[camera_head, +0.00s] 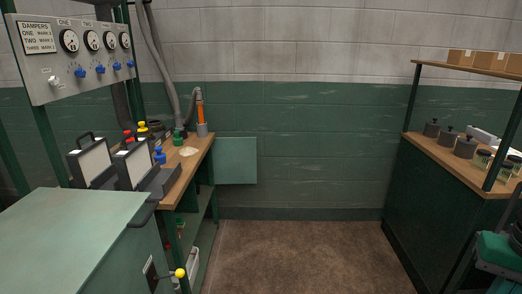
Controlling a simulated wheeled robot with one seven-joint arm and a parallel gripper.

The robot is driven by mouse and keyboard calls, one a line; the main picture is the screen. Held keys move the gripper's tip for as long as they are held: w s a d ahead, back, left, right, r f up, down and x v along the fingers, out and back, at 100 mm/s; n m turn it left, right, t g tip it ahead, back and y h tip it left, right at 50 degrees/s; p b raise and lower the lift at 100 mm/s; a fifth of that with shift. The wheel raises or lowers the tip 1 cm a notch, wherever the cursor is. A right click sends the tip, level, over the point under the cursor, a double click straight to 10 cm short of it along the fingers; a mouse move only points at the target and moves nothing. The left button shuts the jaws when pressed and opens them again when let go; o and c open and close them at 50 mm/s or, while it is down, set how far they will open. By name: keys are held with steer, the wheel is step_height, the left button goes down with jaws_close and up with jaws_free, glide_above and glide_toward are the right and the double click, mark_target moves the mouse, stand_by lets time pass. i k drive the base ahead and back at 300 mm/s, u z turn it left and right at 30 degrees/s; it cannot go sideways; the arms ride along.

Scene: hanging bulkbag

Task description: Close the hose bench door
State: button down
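The hose bench (190,166) stands at the left, with a wooden top and a green frame. Grey hoses (168,60) come down to its far end, where an orange-handled piece (200,108) stands upright. A flat green panel (236,160), which looks like the bench door, sticks out to the right from the bench's far end, so it appears open. I cannot make out its hinge or a handle. My gripper is not in view.
A green cabinet (80,235) with a yellow-knobbed lever (180,272) fills the near left. A gauge panel (75,55) hangs above. A dark green bench (440,215) with jars and weights stands right. The brown floor (300,255) between is clear.

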mark_target(234, 159)
steer(key=i, duration=2.55)
steer(key=u, duration=0.6)
steer(key=i, duration=1)
steer(key=z, duration=0.05)
